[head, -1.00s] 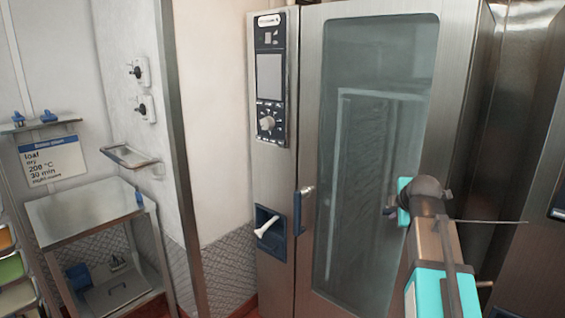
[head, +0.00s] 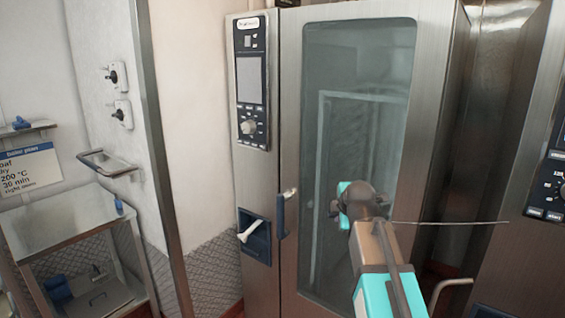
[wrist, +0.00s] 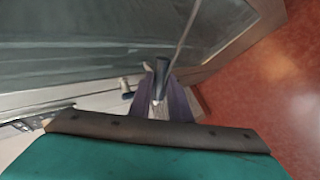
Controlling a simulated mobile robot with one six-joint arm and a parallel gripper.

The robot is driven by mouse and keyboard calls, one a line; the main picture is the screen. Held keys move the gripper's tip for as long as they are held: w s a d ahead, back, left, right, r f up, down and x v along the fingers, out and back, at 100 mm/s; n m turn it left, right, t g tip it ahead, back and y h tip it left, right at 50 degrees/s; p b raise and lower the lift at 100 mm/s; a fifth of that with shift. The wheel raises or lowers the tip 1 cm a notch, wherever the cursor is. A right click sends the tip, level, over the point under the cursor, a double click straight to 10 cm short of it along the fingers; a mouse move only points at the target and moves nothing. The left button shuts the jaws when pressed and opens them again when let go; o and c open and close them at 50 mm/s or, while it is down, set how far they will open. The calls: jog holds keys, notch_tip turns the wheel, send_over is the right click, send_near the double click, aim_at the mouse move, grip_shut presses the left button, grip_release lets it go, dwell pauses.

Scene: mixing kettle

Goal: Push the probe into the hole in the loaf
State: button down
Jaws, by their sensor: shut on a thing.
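My gripper (wrist: 160,104) is shut on the dark handle of the probe (wrist: 161,72) in the wrist view. The probe's thin metal rod runs up and to the right from the handle. In the head view the probe's rod (head: 450,222) sticks out to the right of my arm, nearly level, in front of the oven. My gripper's fingers are hidden behind my arm there. The loaf and its hole are not in view.
A tall steel oven (head: 357,130) with a closed glass door stands ahead, with a door handle (head: 287,213) and control panel (head: 251,82). Another control panel (head: 555,180) is at the right edge. A sign (head: 30,168) and a low steel cabinet (head: 75,215) are left. Red floor (wrist: 270,80) is clear.

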jog(key=shift+f, duration=0.1)
jog(key=s+d+f, duration=0.5)
jog(key=d+f, duration=0.1)
jog(key=f, duration=0.3)
jog(key=shift+s+f, duration=0.15)
jog(key=shift+a, duration=0.1)
